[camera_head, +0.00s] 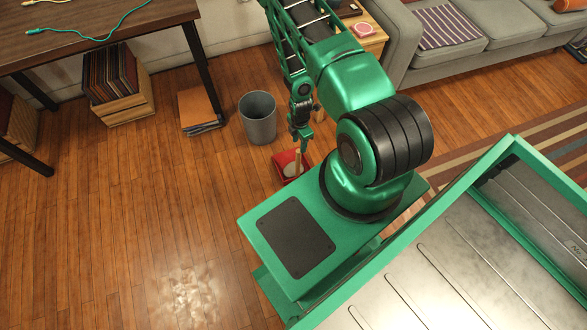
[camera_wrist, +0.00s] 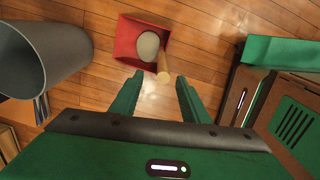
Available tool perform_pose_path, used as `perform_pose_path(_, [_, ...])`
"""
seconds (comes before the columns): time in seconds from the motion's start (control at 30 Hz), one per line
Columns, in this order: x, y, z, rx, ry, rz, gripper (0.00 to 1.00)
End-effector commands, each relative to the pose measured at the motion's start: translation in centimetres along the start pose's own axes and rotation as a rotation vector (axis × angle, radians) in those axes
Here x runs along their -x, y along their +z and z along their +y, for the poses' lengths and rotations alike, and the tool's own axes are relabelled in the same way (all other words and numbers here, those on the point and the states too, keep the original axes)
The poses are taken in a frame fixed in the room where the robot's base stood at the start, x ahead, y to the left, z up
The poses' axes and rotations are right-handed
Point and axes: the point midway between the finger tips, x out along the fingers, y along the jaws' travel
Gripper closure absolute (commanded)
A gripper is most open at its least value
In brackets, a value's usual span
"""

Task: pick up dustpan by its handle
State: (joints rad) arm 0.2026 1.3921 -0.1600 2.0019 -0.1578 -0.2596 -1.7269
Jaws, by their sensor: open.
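The red dustpan (camera_head: 280,171) lies on the wooden floor, below my gripper (camera_head: 301,142) and partly hidden by my arm and base in the head view. In the wrist view the dustpan (camera_wrist: 128,38) is at the top centre, with its pale wooden handle (camera_wrist: 162,67) pointing down the picture. A grey oval thing (camera_wrist: 148,44) shows inside the pan; I cannot tell what it is. My gripper (camera_wrist: 160,80) is open and empty. The handle's end appears between the two green fingertips; I cannot tell how far below them it is.
A grey bin (camera_head: 258,118) stands just left of the dustpan, close to my gripper. A box of records (camera_head: 117,85), an orange folder (camera_head: 198,105) and a desk (camera_head: 85,40) are farther left. A grey sofa (camera_head: 440,62) is at the upper right. Floor at left is clear.

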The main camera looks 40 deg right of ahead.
Motion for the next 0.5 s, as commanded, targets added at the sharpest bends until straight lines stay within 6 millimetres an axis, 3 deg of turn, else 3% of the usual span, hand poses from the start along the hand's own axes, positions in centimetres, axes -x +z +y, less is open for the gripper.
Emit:
perform_pose_path(0.2, [-2.3,-0.4,-1.3,0.050,0.001,0.007,0.58])
perform_pose_path(0.5, [-6.1,-0.5,-1.3,0.054,0.000,0.008,0.58])
